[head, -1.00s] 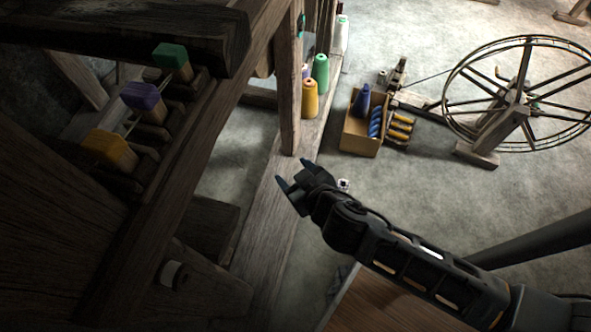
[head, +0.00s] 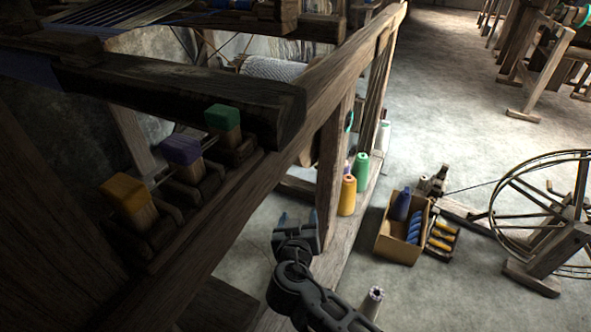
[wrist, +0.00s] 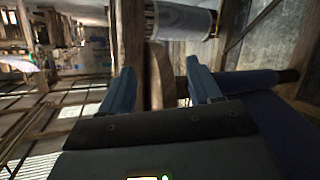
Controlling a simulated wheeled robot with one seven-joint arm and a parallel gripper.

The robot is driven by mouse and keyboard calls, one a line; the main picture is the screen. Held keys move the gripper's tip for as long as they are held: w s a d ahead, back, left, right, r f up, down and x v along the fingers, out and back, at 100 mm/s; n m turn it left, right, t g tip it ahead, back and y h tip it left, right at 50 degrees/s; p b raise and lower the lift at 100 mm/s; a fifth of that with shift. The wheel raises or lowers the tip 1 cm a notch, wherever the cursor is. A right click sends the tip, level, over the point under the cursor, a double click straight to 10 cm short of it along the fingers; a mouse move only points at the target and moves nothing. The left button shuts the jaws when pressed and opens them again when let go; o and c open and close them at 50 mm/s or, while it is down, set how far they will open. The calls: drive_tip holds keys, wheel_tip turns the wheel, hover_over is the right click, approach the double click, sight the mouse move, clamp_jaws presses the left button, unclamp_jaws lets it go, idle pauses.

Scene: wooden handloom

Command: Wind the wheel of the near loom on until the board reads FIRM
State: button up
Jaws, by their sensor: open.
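The near loom (head: 345,70) is a dark wooden frame filling the left and middle of the head view. My gripper (head: 297,217) is beside its lower rail and upright post, with dark blue fingers pointing away from me. In the wrist view my gripper (wrist: 160,78) is open, with a wooden loom part showing beyond and between the fingers. I cannot tell whether they touch it. A pale cloth-like roll (wrist: 183,20) lies past the fingertips. I cannot make out the loom's own wheel or any lettered board in either view.
Green, purple and yellow topped blocks (head: 181,150) sit on the loom. Yellow and green cones (head: 347,195) stand by its post. A box of yarn (head: 392,248) and a spoked spinning wheel (head: 545,215) are on the right. Open floor (head: 460,100) lies beyond.

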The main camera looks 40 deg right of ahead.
drive_tip(key=w+d+r+m+g+h+b, duration=0.3)
drive_tip(key=w+r+m+h+b, duration=0.1)
drive_tip(key=w+r+m+h, duration=0.35)
drive_tip(key=shift+n+y, duration=0.45)
drive_tip(key=shift+y, duration=0.3)
drive_tip(key=shift+w+a+b+x, duration=0.1)
drive_tip(key=shift+w+b+x, duration=0.1)
drive_tip(key=shift+x, duration=1.1)
drive_tip(key=shift+w+a+b+x, duration=0.1)
drive_tip(key=shift+w+b+x, duration=0.15)
drive_tip(key=shift+x, duration=1.05)
drive_tip(key=shift+w+a+b+x, duration=0.1)
drive_tip(key=shift+w+b+x, duration=0.1)
drive_tip(key=shift+x, duration=1.1)
drive_tip(key=shift+r, duration=0.1)
clamp_jaws()
